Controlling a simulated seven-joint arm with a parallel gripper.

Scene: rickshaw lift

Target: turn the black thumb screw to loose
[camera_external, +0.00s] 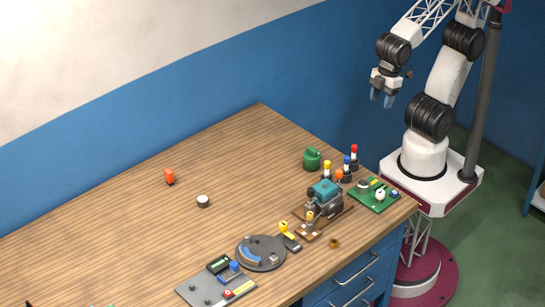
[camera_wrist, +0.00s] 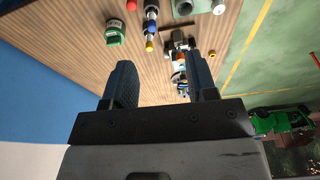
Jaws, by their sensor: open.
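My gripper (camera_external: 382,98) is open and empty, raised in the air beyond the right rear edge of the table. Its two spread fingers also show in the wrist view (camera_wrist: 161,75). A small device with a teal block (camera_external: 325,188) stands on a brown base near the table's right side, apart from my gripper. A small black knob (camera_external: 311,192) shows at its left; I cannot tell whether this is the black thumb screw. The teal block device shows small between my fingers in the wrist view, partly blurred.
A green container (camera_external: 312,159), several coloured-top posts (camera_external: 347,163) and a green board (camera_external: 374,195) crowd around the device. A round grey plate (camera_external: 261,253) and a grey panel (camera_external: 214,288) lie nearer the front. An orange item (camera_external: 169,176) stands on the mostly clear left side.

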